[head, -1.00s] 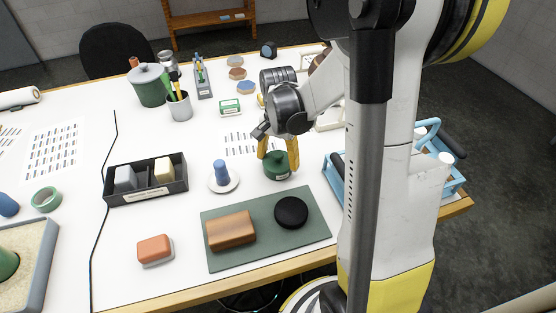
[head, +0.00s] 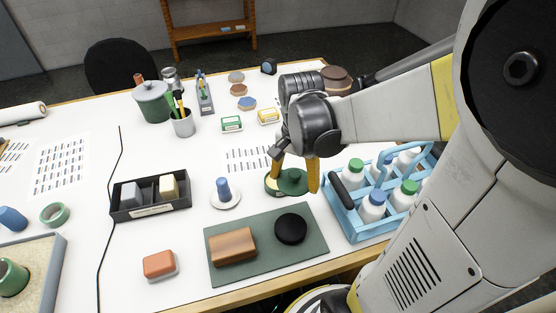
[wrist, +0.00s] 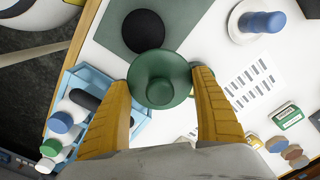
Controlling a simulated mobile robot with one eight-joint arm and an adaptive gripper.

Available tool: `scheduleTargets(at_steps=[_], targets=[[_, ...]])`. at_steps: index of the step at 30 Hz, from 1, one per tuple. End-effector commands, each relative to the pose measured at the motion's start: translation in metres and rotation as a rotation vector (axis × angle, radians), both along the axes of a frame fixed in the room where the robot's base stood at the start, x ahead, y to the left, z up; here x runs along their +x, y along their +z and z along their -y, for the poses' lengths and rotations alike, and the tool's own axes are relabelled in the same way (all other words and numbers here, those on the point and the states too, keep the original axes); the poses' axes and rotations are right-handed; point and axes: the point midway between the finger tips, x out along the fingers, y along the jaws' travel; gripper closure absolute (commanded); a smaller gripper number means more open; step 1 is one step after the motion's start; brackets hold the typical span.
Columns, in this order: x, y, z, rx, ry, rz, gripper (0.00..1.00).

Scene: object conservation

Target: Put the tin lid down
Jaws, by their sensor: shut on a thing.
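My gripper (head: 296,180) is shut on the green tin lid (head: 292,183), one yellow finger at each side. The lid also shows between the fingertips (wrist: 160,85) in the wrist view, round with a knob facing the camera. In the head view the lid appears raised and just right of the green tin (head: 270,187), partly covering it. The tin stands on the white table, and a strip of its pale yellow inside shows at its left. I cannot tell the lid's exact height.
A green mat (head: 222,268) with a brown block (head: 232,247) and a black disc (head: 291,229) lies in front. A blue bottle carrier (head: 353,229) stands close on the right. A white saucer with a blue peg (head: 223,190) stands left. A printed sheet (head: 245,158) lies behind.

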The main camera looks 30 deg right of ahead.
Motion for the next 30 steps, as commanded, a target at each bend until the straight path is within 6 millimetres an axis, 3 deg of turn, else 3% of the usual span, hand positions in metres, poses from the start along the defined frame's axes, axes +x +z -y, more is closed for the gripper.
scheduleTargets(at_steps=[4,7,18,25,30], targets=[[-0.010,0.007,-0.001,0.000,-0.001,0.000,0.49],[0.002,0.007,0.005,0.000,-0.003,0.000,0.49],[0.120,-0.012,0.061,0.000,-0.027,0.000,0.49],[0.157,-0.020,0.078,0.000,-0.034,0.000,0.49],[0.177,-0.037,0.060,0.000,-0.031,0.000,0.49]])
